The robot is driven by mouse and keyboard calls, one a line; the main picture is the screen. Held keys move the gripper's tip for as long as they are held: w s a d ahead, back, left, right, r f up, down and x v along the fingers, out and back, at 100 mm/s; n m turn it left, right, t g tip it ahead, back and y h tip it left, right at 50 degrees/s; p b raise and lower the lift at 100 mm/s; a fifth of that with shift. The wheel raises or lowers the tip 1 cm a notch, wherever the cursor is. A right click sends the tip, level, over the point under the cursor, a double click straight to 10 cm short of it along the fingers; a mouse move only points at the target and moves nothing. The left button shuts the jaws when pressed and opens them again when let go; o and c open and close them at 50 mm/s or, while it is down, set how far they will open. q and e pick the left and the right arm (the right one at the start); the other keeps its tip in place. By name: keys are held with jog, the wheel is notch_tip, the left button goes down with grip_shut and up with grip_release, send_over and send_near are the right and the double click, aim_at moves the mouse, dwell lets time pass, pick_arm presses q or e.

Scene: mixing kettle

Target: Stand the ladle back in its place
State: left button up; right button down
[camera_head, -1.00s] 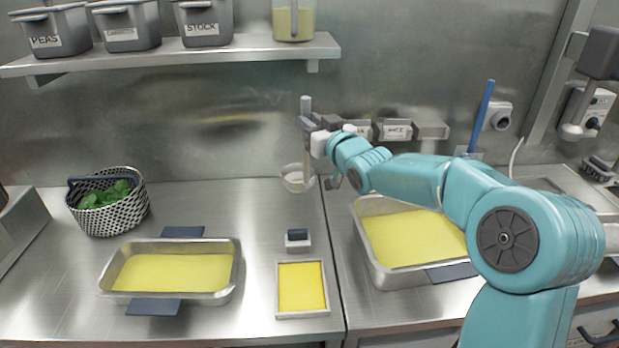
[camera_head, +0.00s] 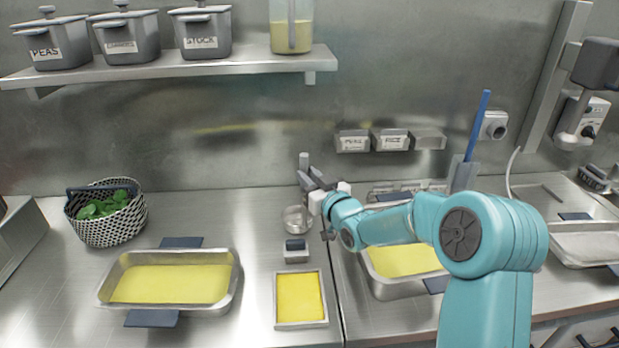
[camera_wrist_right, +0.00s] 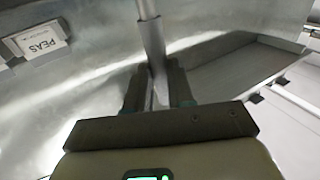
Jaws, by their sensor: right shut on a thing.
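The ladle has a thin upright grey handle (camera_head: 303,162) and a round, pale metallic bowl (camera_head: 295,219) at its lower end, in the middle of the head view. My right gripper (camera_head: 316,182) is shut on the handle, with the bowl below the fingers. In the right wrist view the handle (camera_wrist_right: 151,40) runs up from between the two fingers (camera_wrist_right: 158,92). The bowl is low over the counter; I cannot tell whether it touches. I cannot make out which spot is the ladle's place. My left gripper is not in view.
A small block with a dark top (camera_head: 296,251) and a yellow-filled tray (camera_head: 326,300) lie in front of the ladle. Yellow-filled pans stand left (camera_head: 237,283) and right (camera_head: 388,290). A blue-handled tool (camera_head: 480,122) stands farther right. Labelled boxes (camera_head: 390,139) hang on the wall.

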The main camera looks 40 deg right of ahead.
jog(key=shift+f, duration=0.2)
jog(key=c, duration=1)
grip_release()
jog(key=shift+w, duration=0.1)
jog(key=shift+r, duration=0.1)
jog(key=s+b, duration=0.1)
jog(key=s, duration=0.3)
jog(key=s+a+b, duration=0.1)
jog(key=s, duration=0.3)
jog(key=s+b, duration=0.1)
jog(key=s, duration=0.3)
jog(key=shift+a, duration=0.25)
